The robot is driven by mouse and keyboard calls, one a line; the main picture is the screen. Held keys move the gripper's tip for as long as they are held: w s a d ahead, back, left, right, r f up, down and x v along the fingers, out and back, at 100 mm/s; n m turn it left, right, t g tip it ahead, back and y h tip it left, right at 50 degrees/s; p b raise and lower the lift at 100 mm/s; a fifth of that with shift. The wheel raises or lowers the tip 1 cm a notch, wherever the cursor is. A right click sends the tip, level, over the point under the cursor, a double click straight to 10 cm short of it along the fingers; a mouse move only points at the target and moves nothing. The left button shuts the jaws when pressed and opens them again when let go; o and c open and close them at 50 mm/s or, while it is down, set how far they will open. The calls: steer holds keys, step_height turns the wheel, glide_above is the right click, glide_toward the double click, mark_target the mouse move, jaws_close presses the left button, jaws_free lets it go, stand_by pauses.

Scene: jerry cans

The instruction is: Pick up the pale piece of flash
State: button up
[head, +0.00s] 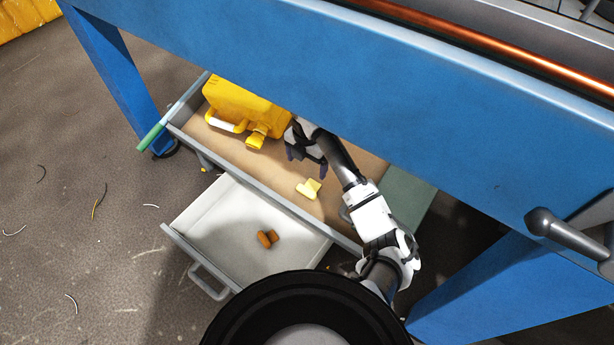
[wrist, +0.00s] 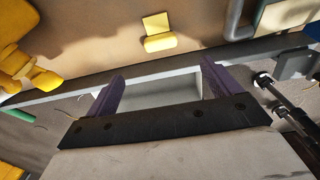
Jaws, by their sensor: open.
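The pale yellow piece of flash (head: 309,188) lies on the tan shelf surface (head: 338,212) under the blue bench, near the shelf's front rail. In the wrist view the pale piece (wrist: 158,32) is beyond my fingertips, at the top centre, with a flat part and a rounded edge. Nothing hides the piece.
A yellow jerry can (head: 245,105) with a white-edged handle lies left of my gripper. A pale open drawer (head: 225,225) below holds a brown piece (head: 268,238). The blue bench (head: 330,65) overhangs the shelf. A grey front rail (head: 262,197) edges it.

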mark_target(307, 188)
step_height(307, 188, down, 14)
steer(key=b, duration=0.3)
steer(key=shift+w+d+r, duration=0.1)
steer(key=shift+r, duration=0.1)
steer(key=c, duration=1.1)
steer(key=shift+o, duration=0.2)
